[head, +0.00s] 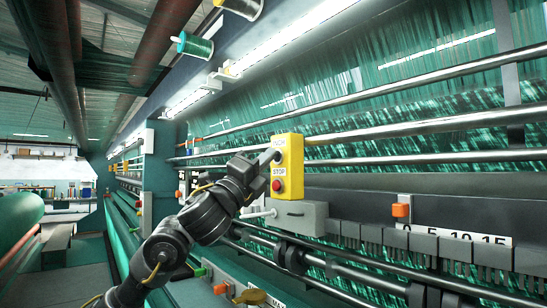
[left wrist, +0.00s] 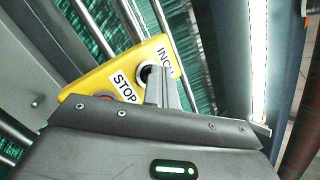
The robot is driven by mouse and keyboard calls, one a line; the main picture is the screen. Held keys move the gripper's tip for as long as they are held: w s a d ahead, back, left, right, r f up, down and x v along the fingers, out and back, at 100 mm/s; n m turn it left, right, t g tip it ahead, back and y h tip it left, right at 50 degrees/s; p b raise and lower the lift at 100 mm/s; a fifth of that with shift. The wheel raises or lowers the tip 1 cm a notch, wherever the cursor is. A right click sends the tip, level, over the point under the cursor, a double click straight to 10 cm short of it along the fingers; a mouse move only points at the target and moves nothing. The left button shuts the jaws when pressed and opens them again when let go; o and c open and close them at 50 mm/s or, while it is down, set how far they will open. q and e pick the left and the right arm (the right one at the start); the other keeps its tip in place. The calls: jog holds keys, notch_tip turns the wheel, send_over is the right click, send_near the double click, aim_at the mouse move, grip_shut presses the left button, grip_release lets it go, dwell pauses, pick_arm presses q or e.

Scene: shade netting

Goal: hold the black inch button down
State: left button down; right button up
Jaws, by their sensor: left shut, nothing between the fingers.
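A yellow control box (head: 292,166) hangs in front of the machine in the head view. It carries a STOP label and a red button (head: 277,185); the upper label is partly hidden. In the left wrist view the yellow box (left wrist: 90,80) looks tilted, with the INCH label cut by my finger. The black inch button (left wrist: 145,72) sits in a pale ring, partly hidden behind my fingertips. My left gripper (head: 268,156) is shut and empty; its tips (left wrist: 155,72) are at the button. I cannot tell whether the button is pressed in. My right gripper is not in view.
A grey box (head: 300,217) sits just below the yellow box. Long metal rails (head: 420,127) and green netting run behind it. An orange block (head: 401,210) and a number scale (head: 455,238) are to the right. The aisle on the left looks open.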

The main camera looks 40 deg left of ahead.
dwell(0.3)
pick_arm(q)
jog(key=shift+s+a, duration=0.25)
jog(key=shift+s, duration=0.55)
jog(key=s, duration=0.2)
jog(key=s+a, duration=0.1)
jog(key=s, duration=0.1)
jog(key=shift+s+a, duration=0.2)
jog(key=shift+s, duration=0.2)
dwell(0.8)
